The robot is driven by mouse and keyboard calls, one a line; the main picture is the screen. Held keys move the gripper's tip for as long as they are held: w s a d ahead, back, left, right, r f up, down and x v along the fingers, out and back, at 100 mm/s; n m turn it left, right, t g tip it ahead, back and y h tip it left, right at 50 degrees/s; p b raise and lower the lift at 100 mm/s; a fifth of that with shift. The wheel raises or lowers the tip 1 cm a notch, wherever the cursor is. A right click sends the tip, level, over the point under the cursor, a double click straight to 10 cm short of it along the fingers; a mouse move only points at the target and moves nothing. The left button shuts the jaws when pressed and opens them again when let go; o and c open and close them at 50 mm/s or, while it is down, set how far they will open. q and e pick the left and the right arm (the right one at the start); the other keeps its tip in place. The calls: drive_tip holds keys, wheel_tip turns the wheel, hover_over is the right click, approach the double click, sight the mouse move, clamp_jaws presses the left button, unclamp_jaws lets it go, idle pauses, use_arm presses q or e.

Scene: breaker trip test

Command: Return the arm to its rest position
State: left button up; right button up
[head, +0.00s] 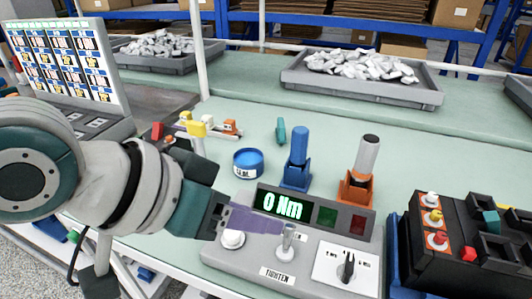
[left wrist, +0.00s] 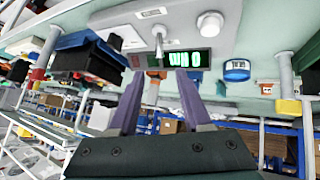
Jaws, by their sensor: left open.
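My left arm comes in from the left in the head view. Its gripper (head: 280,226) has purple fingers and hangs over the front left of a grey torque tester (head: 262,258), with its tips close to a small metal post (head: 288,240). In the left wrist view, which is upside down, the two purple fingers of the left gripper (left wrist: 158,82) stand apart with nothing held between them. The metal post (left wrist: 159,38) shows beyond the fingertips; whether they touch it I cannot tell. The tester's display (head: 283,205) reads 0 Nm. My right gripper is not in view.
A blue round tin (head: 248,164), a blue-handled tool (head: 299,147) and a grey-handled tool in an orange holder (head: 356,189) stand behind the tester. A black breaker unit (head: 450,238) is at the right. Trays of bagged parts (head: 362,90) sit at the back.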

use_arm(q)
drive_tip(key=s+a+r+n+g+y+p, duration=0.1)
drive_tip(key=s+a+r+n+y+p, duration=0.15)
drive_tip(key=s+a, duration=0.55)
drive_tip(key=s+a+r+n+g+y+p, duration=0.15)
drive_tip(key=s+a+y+p, duration=0.3)
drive_tip(key=s, duration=0.55)
wheel_tip(320, 180, up, 38)
drive_tip(key=a+p, duration=0.1)
drive_tip(key=p, duration=3.6)
drive_tip(key=shift+s+h, duration=0.15)
drive_tip(key=shift+h, duration=0.15)
drive_tip(key=shift+a+f, duration=0.1)
